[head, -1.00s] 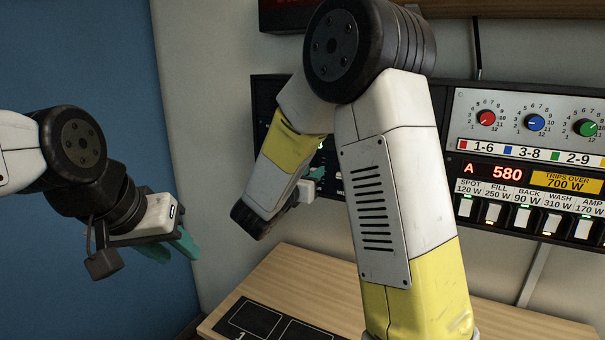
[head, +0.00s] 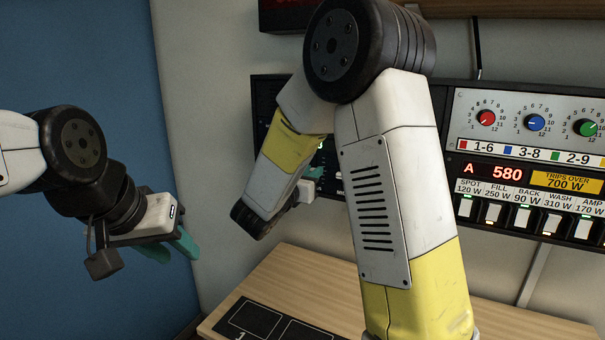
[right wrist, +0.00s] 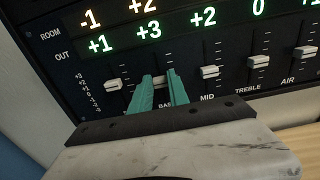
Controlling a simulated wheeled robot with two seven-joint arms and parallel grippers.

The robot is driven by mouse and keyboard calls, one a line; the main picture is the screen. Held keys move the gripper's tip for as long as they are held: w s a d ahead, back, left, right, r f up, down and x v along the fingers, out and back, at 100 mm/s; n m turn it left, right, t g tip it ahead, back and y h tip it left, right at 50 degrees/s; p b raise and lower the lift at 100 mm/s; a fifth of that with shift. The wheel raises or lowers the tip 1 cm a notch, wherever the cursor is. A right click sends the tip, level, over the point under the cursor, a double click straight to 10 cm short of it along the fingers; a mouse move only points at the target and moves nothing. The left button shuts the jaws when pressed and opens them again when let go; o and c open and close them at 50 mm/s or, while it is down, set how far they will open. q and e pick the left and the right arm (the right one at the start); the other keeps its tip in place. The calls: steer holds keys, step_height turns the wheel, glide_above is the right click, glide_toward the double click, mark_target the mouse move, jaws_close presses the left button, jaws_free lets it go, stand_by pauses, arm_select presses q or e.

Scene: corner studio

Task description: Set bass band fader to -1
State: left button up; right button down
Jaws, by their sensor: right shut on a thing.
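In the right wrist view my right gripper (right wrist: 165,83) is shut on the cap of the bass fader (right wrist: 158,79), with a teal finger on each side. The label under it is partly covered by a finger. The bass column's green OUT readout (right wrist: 148,31) shows +3, and the ROOM readout above it shows +2. In the head view my right gripper (head: 316,172) is mostly hidden behind my right arm, at the dark fader panel (head: 265,100). My left gripper (head: 178,250) hangs at the left, empty, its teal fingers apart.
Neighbouring fader caps stand close on both sides: one at the left (right wrist: 113,85), the mid fader (right wrist: 209,72) and the treble fader (right wrist: 258,61) at the right. A dimmer unit (head: 530,170) with coloured knobs is at the right. A wooden desk (head: 290,275) lies below.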

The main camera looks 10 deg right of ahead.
stand_by(0.5)
steer(key=shift+f, duration=0.6)
steer(key=c, duration=1.2)
jaws_free()
steer(key=shift+c, duration=0.2)
steer(key=v, duration=0.8)
steer(key=shift+w, duration=0.1)
